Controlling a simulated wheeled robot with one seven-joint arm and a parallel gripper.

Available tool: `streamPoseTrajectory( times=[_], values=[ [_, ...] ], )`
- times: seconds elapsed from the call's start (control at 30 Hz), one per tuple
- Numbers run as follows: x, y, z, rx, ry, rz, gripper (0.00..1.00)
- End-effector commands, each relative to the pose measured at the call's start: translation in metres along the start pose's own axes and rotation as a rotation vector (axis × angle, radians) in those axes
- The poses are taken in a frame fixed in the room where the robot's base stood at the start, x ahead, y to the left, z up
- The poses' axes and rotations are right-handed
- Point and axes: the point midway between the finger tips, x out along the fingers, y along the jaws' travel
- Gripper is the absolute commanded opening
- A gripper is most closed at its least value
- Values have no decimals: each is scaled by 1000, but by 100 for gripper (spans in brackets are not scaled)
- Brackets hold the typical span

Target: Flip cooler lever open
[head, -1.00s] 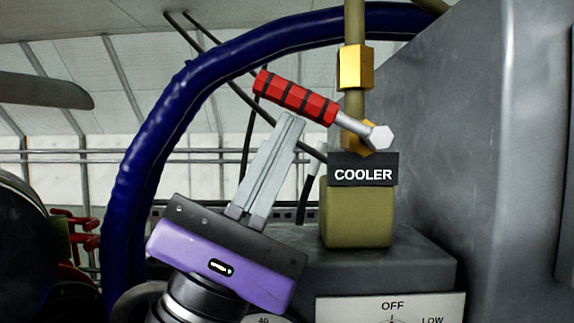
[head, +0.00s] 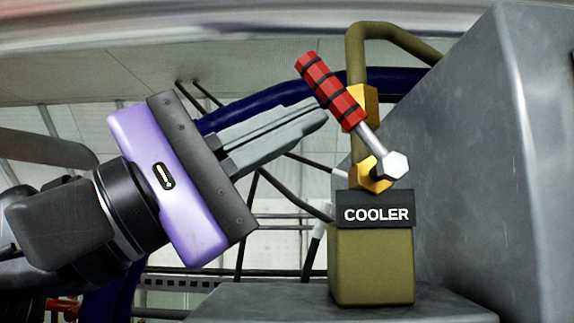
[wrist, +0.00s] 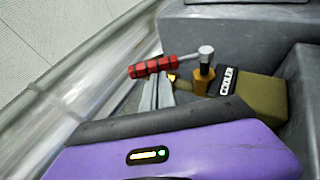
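The cooler lever has a red handle with black bands (head: 331,91) on a silver shaft with a hexagonal end. It tilts up and to the left from the brass valve (head: 366,178), above the black COOLER label (head: 376,213) and olive block (head: 371,265). My gripper (head: 319,112) comes from the left with its fingers close together, tips against or very near the handle's lower-left side. The handle is not between the fingers. In the wrist view, the handle (wrist: 153,67) lies just beyond the fingertips (wrist: 157,80); exact contact is hard to tell.
A large grey metal housing (head: 465,170) stands right of the valve. An olive pipe (head: 375,32) rises behind the lever and bends right. A thick blue hose (head: 255,106) passes behind my gripper. Open space lies to the left.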

Motion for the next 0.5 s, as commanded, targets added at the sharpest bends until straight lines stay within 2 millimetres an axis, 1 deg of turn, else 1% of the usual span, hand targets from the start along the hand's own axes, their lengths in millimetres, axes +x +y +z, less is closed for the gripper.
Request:
streamPoseTrajectory(
  times=[0.2,0.5],
  values=[
    [19,11,7,81,2,-195,0],
    [39,16,16,173,1,-420,0]
  ],
)
